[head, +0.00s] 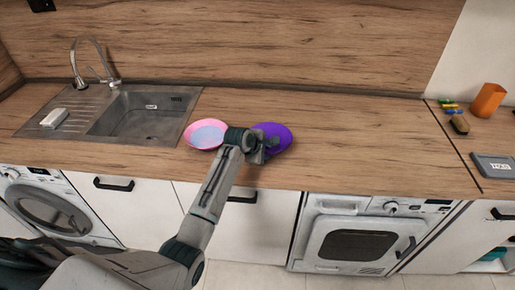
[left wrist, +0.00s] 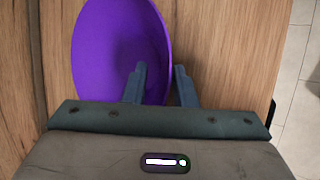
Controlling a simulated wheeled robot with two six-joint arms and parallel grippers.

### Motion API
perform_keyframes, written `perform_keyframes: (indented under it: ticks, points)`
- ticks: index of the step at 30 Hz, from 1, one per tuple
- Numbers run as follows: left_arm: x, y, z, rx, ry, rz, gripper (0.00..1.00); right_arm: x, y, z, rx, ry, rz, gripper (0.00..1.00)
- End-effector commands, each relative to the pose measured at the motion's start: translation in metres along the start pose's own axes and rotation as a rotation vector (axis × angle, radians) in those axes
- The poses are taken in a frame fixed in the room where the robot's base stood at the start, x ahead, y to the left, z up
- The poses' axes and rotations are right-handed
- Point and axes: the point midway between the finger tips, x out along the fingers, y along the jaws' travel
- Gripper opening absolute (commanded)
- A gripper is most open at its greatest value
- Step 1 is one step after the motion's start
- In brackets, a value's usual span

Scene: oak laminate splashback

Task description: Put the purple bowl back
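The purple bowl (head: 280,130) sits on the wooden worktop, just right of a pink bowl (head: 190,134) with a light blue inside. In the left wrist view the purple bowl (left wrist: 115,40) fills the upper left. My left gripper (head: 273,146) is over the bowl's near side and covers part of it in the head view. In the left wrist view its fingers (left wrist: 160,70) are apart, one over the bowl's inside and one outside the rim. Whether either finger touches the bowl cannot be told. My right gripper is in neither view.
A steel sink (head: 145,113) with a tap and a white block (head: 54,117) is at the left. At the right are an orange cup (head: 487,100), small coloured items (head: 452,108) and a grey sign (head: 494,167). The worktop (head: 380,140) right of the bowl is clear.

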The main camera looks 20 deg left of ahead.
Motion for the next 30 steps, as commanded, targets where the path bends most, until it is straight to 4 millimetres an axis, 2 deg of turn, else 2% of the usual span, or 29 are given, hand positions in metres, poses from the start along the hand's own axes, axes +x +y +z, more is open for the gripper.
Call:
perform_keyframes:
  ticks: [9,15,21,30]
  points:
    - [-0.061,0.0,-0.001,0.003,0.002,0.005,0.24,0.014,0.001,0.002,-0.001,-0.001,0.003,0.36]
    - [-0.092,0.0,-0.001,0.002,0.002,0.003,0.24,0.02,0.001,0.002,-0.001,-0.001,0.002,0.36]
    - [-0.105,0.0,0.0,0.001,0.0,0.0,0.24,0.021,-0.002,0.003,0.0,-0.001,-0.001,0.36]
    - [-0.106,0.0,0.0,0.001,0.0,0.0,0.24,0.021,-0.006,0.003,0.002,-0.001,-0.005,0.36]
